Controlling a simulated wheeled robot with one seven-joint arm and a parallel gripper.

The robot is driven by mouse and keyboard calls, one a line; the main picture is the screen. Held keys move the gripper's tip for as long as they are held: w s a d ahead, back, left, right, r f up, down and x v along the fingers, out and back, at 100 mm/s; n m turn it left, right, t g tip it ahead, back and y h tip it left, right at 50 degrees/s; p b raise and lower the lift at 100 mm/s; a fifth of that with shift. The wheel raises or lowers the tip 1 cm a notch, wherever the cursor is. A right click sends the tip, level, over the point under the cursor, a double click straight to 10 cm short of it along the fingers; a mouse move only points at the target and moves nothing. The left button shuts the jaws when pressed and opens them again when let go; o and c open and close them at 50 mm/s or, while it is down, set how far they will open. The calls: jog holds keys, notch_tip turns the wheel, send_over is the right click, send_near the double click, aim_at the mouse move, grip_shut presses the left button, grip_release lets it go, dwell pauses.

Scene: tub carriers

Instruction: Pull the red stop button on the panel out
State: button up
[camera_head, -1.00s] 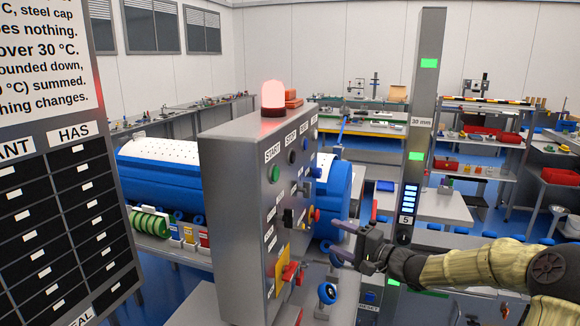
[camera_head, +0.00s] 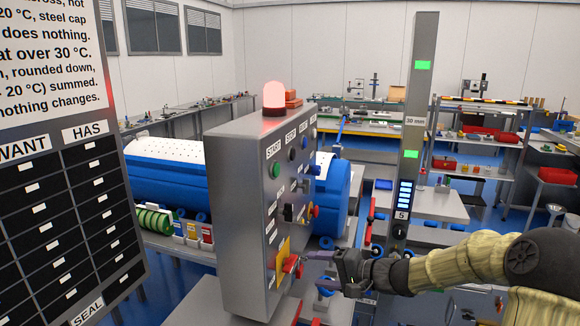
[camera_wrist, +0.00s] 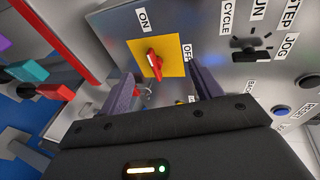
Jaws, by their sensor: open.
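The grey panel (camera_head: 240,220) stands upright left of centre in the head view. A red knob with yellow at its base, apparently the stop button (camera_head: 315,211), sticks out of its right-hand face; whether it is in or out I cannot tell. Below it is a red rotary handle (camera_head: 291,263) on a yellow plate. My gripper (camera_head: 318,269) is open and empty, its fingers pointing at the panel near this handle, lower than the stop button. In the wrist view the handle (camera_wrist: 153,63) shows beyond and between my fingers (camera_wrist: 162,76), on its yellow ON/OFF plate; I cannot make out the stop button there.
Other knobs, buttons and labels cover the panel face. A red lamp (camera_head: 274,97) glows on top. A grey post (camera_head: 413,130) with green lights stands behind my gripper. A large board (camera_head: 70,190) fills the left. A blue drum (camera_head: 333,195) lies behind the panel.

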jog(key=s+a+f+n+g+h+p, duration=0.1)
jog(key=s+f+n+g+h, duration=0.35)
jog(key=s, duration=0.75)
jog(key=s+d+n+h+p, duration=0.1)
jog(key=s+d+h, duration=0.7)
jog(key=s, duration=0.4)
jog(key=shift+s+d+f+p, duration=0.2)
jog(key=shift+s+d+p, duration=0.1)
jog(key=shift+p, duration=0.1)
jog(key=shift+n, duration=0.25)
